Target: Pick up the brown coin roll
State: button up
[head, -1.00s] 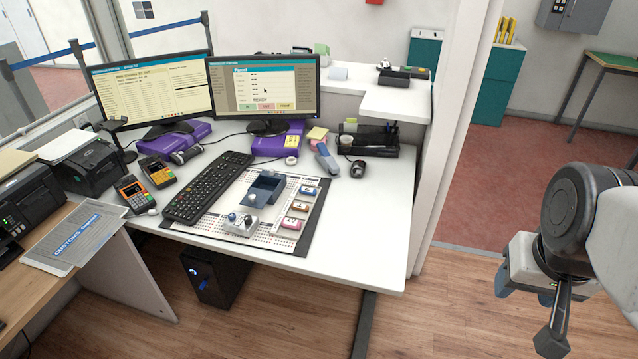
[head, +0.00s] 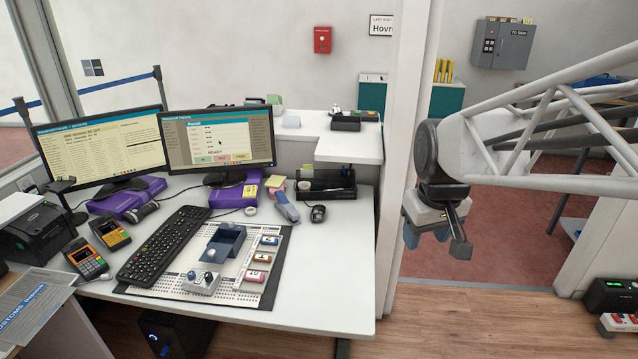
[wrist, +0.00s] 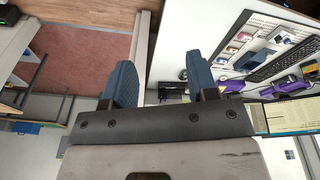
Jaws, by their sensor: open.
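The brown coin roll (head: 262,258) appears to lie in the middle holder of a short row on the desk mat, between a blue roll (head: 269,241) and a pinkish-red roll (head: 255,275). It is small here, and its ends are hard to make out. My gripper (head: 426,239) hangs in the air to the right of the desk, well apart from the rolls. In the wrist view its two blue fingers (wrist: 160,82) stand apart with nothing between them. The row of rolls shows small at the upper right of that view.
A keyboard (head: 163,245) lies left of the mat, with a blue box (head: 226,241) and a small grey control panel (head: 202,281) on the mat. A black organiser (head: 326,184) stands behind. A white partition post (head: 400,110) rises at the desk's right edge. The desk's front right is clear.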

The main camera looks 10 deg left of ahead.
jog(key=w+a+f+n, duration=0.3)
jog(key=w+a, duration=0.5)
jog(key=w, duration=0.4)
jog(key=n+g, duration=0.2)
jog(key=n, duration=0.8)
send_over(260, 256)
jog(key=f, duration=2.8)
jog(key=shift+d+f, duration=0.25)
jog(key=shift+w+a+f+n, duration=0.1)
jog(key=shift+a+f+n, duration=0.2)
jog(key=shift+f, duration=0.05)
jog(key=shift+f, duration=1.3)
